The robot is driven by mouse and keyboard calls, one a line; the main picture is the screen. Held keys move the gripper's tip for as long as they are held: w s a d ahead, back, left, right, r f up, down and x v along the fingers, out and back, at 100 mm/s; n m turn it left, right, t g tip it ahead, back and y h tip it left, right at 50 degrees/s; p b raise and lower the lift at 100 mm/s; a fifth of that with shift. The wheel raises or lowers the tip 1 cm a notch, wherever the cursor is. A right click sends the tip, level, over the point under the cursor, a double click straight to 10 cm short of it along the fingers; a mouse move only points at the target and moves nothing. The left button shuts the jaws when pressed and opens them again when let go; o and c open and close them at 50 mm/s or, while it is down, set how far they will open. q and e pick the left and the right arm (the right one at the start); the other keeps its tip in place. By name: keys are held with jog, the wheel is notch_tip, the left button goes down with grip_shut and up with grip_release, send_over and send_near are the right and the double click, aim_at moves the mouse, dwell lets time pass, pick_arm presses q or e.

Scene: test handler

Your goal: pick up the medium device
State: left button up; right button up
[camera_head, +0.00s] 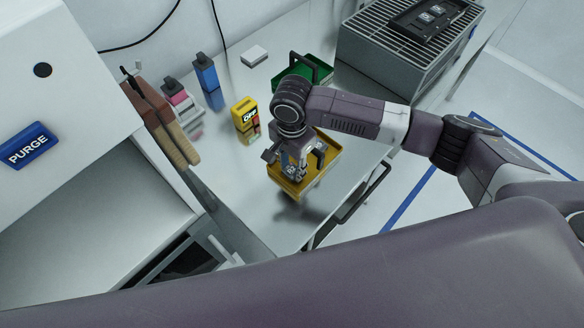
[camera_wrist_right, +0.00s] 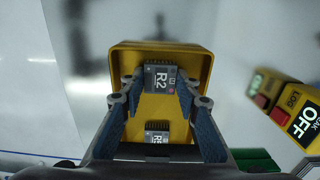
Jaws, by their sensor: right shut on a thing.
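A yellow tray (camera_head: 316,181) stands on the metal table, and its wall (camera_wrist_right: 203,62) shows in the right wrist view. My right gripper (camera_head: 297,172) reaches down into it. In the right wrist view, its fingers (camera_wrist_right: 160,84) are shut on a small grey chip-like device marked R2 (camera_wrist_right: 158,78). A second similar device (camera_wrist_right: 157,136) with a partly hidden label lies in the tray, nearer the palm side of that view. I cannot tell from these views which size the held device is, or whether it is clear of the tray floor. My left gripper is not in view.
A yellow box marked OFF (camera_head: 245,113) stands left of the tray. A green tray (camera_head: 322,82) lies behind my right wrist. A grilled grey unit (camera_head: 385,50) stands at the back right.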

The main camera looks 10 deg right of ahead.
aim_at(292, 171)
jog(key=shift+w+r, duration=0.1)
jog(key=shift+r, duration=0.35)
notch_tip(292, 171, up, 19)
jog(key=b, duration=0.1)
jog(key=shift+b, duration=0.3)
